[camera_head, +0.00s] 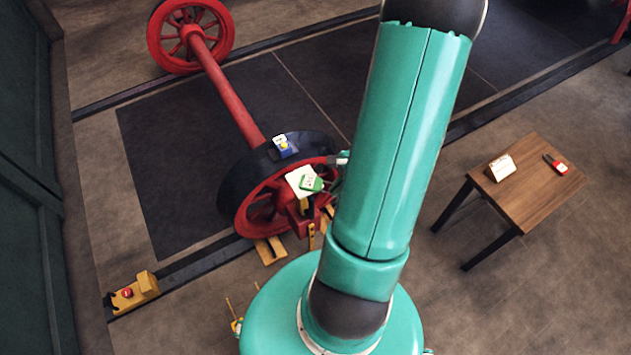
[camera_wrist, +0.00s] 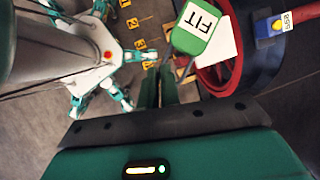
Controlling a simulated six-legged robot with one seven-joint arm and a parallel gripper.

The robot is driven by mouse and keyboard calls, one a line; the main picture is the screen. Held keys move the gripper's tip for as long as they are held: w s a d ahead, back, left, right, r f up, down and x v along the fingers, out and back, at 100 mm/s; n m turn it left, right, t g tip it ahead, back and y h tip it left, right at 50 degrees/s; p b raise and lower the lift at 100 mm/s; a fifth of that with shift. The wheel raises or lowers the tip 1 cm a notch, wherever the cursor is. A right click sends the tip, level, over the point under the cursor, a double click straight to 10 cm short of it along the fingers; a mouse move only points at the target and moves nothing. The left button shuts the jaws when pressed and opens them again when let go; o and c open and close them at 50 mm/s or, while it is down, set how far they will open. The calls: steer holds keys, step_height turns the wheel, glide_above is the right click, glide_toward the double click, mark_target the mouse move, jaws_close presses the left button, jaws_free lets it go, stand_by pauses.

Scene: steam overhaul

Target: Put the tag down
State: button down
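A green tag (camera_head: 312,184) with a white label sits over the edge of a white card (camera_head: 297,181) at the near red wheel. In the wrist view the green tag (camera_wrist: 203,36) reads "FIT" and covers part of the white card (camera_wrist: 226,50). My gripper (camera_head: 331,183) is just right of the tag in the head view, partly behind my arm. In the wrist view my gripper (camera_wrist: 160,72) has its fingers close together, left of and below the tag. I cannot tell whether they grip it, or whether the tag rests on the card.
A blue-and-yellow device (camera_head: 283,146) sits on the near wheel's dark rim. The red axle (camera_head: 228,95) runs to the far wheel (camera_head: 161,40). The wooden table (camera_head: 530,200) at right holds a white card stand (camera_head: 501,168) and a red tag (camera_head: 558,167).

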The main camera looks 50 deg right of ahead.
steer(key=w+d+f, duration=0.3)
steer(key=w+f, duration=0.6)
steer(key=f, duration=0.2)
steer(key=shift+w+d, duration=0.15)
steer(key=shift+f, duration=0.15)
steer(key=c, duration=1.6)
jaws_free()
steer(key=v, duration=1.2)
